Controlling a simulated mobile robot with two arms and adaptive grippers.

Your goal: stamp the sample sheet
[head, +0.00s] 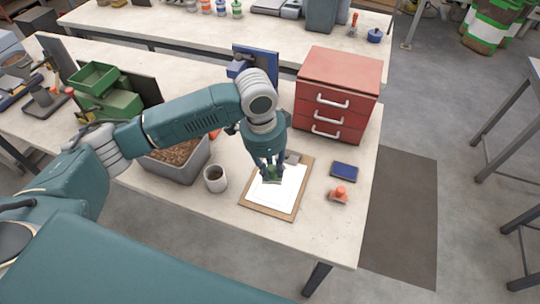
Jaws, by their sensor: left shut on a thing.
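The white sample sheet (284,196) lies on a brown clipboard (271,214) near the front edge of the table. My left gripper (268,170) is over the upper part of the sheet, pointing down, shut on a small green thing (273,178). That thing looks like a stamp but is mostly hidden by the fingers. I cannot tell whether it touches the paper. A blue ink pad (344,171) lies right of the clipboard. An orange-handled stamp (339,194) stands in front of the pad. My right gripper is not in view.
A red drawer cabinet (335,100) stands behind the clipboard. A grey cup (215,179) and a grey bin of brown pellets (180,172) are to the left. Green bins (110,102) stand further left. The table's right front corner is clear.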

